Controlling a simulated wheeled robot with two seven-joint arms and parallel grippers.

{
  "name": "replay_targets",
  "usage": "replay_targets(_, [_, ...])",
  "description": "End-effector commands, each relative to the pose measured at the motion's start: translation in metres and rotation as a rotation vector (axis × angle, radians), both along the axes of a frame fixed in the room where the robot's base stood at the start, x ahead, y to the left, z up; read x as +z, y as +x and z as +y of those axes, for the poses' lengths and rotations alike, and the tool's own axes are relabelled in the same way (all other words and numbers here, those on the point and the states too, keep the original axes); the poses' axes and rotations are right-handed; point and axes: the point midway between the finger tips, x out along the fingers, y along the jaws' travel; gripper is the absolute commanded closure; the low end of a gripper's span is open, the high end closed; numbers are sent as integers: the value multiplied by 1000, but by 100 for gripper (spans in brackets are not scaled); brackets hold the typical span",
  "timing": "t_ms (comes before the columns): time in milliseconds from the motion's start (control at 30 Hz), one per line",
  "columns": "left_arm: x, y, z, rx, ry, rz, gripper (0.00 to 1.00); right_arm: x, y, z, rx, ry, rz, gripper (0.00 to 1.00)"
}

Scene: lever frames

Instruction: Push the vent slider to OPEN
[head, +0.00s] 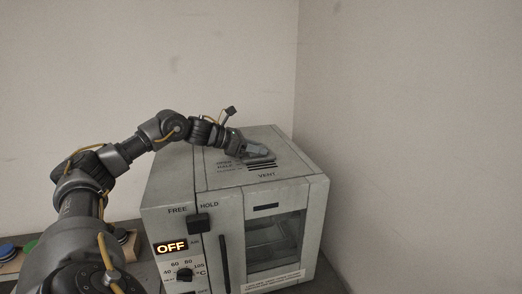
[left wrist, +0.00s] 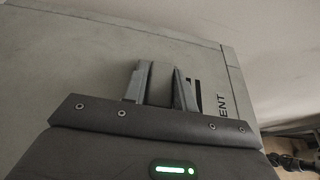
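A pale grey oven-like box (head: 190,177) carries the VENT panel on its top, with dark slots (head: 262,166) and small lettering (head: 224,165) to their left, too small to read surely. My left gripper (head: 262,154) reaches over the vent from the left, low at the panel. In the left wrist view its two fingers (left wrist: 165,85) point at the top face, close together, beside the dark slots (left wrist: 194,92) and the letters ENT. The slider itself is hidden by the gripper, so I cannot tell whether the fingers hold or touch it. My right gripper is out of view.
The box front has a FREE/HOLD black knob (head: 199,223), a lit OFF display (head: 171,247), a temperature dial (head: 184,273) and a windowed door (head: 274,247). A blue button (head: 8,250) stands at the far left. Walls close in behind and to the right.

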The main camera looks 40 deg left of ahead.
Motion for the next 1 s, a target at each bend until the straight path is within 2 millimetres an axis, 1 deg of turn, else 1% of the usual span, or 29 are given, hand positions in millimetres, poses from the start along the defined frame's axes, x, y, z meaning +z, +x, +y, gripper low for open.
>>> replay_targets(33, [1, 0, 1, 4, 0, -3, 67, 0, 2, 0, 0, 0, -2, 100])
replay_targets(133, [1, 1, 1, 3, 0, -2, 54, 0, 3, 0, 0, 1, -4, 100])
replay_targets(167, [1, 1, 1, 3, 0, -2, 53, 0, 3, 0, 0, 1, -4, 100])
replay_targets(400, [1, 1, 0, 1, 0, -2, 53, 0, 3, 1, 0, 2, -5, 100])
replay_targets(533, [2, -5, 4, 1, 1, -3, 53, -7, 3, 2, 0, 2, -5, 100])
replay_targets(667, [6, -22, 14, 3, 4, -1, 53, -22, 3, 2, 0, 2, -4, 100])
replay_targets(800, [17, -45, 28, 3, 5, -1, 53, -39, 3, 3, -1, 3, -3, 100])
replay_targets(1000, [31, -71, 44, 3, 2, -1, 53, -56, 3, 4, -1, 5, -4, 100])
